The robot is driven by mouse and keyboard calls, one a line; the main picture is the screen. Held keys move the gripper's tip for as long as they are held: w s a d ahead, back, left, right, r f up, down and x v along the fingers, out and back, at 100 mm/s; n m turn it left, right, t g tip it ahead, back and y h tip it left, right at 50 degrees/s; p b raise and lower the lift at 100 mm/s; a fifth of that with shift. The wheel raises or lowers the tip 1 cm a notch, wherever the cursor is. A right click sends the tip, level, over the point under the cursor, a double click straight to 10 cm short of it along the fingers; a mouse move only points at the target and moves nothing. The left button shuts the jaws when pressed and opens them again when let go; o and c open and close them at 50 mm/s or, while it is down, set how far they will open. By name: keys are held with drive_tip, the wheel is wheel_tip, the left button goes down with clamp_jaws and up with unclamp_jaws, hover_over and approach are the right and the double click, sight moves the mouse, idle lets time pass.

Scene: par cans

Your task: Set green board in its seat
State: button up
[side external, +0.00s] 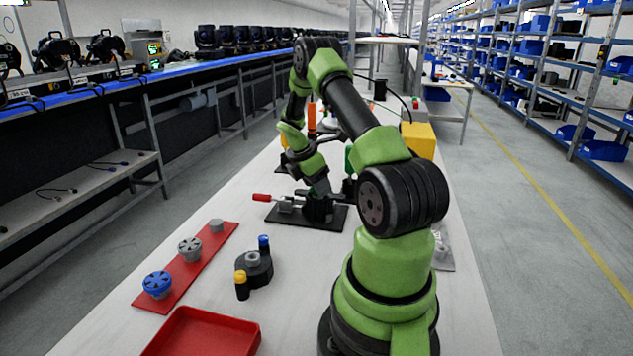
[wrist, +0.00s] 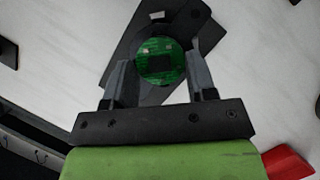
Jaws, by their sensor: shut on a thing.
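The round green board (wrist: 160,64) is between the two fingers of my gripper (wrist: 160,58) in the wrist view. The fingers are shut on its left and right edges. Beyond the board lies a dark holder on a dark plate (wrist: 125,48), partly covered by the board. Whether the board touches the holder, I cannot tell. In the side external view my gripper (side external: 318,206) points down low over a black plate (side external: 322,224) on the bench. The board is hidden there.
A red-handled tool (side external: 262,198) lies at the plate's left. Nearer are a red strip (side external: 205,262) with several round parts, a black round holder (side external: 262,270) with small knobs, and a red tray (side external: 205,335). A yellow block (side external: 419,140) stands behind my arm.

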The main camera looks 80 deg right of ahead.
drive_tip(key=shift+f, duration=0.25)
idle(0.4)
drive_tip(key=o, duration=0.6)
drive_tip(key=shift+a, duration=0.1)
drive_tip(key=shift+s, duration=0.1)
drive_tip(key=shift+c, duration=1.4)
drive_tip(key=o, duration=0.6)
drive_tip(key=shift+o, duration=0.4)
drive_tip(key=shift+s, duration=0.1)
